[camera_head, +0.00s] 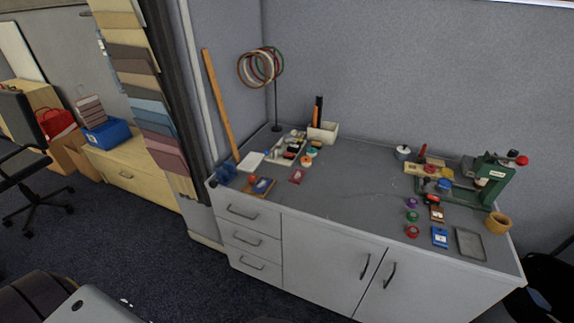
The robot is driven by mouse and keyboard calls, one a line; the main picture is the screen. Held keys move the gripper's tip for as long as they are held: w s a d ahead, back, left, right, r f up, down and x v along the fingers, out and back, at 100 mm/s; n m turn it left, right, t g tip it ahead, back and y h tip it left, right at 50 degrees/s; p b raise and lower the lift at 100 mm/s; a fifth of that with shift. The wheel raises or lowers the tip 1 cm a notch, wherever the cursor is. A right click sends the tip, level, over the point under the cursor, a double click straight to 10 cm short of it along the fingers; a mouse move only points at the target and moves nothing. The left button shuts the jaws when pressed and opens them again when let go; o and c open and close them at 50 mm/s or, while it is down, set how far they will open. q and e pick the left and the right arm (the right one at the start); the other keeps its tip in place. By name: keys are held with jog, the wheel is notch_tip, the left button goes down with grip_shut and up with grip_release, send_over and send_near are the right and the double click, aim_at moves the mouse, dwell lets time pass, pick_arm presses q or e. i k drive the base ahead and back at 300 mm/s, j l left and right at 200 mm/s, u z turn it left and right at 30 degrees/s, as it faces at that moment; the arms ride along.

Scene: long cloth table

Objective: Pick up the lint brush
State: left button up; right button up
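I cannot make out the lint brush for certain; the items are small at this distance. A red-handled item (423,152) stands among small things on the right part of the grey worktop (345,190). A dark upright item with an orange part (317,110) stands at the white box near the back wall. I cannot tell whether either is the brush. Neither of my grippers is in view.
A green press (492,180), a tape roll (498,222) and a grey tray (470,243) are at the right. A hoop stand (276,100) and a sorting tray (289,149) are at the left. The worktop's middle is mostly clear. An office chair (22,150) stands far left.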

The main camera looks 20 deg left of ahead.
aim_at(316, 144)
jog(key=i+j+z, duration=0.95)
jog(key=j, duration=0.15)
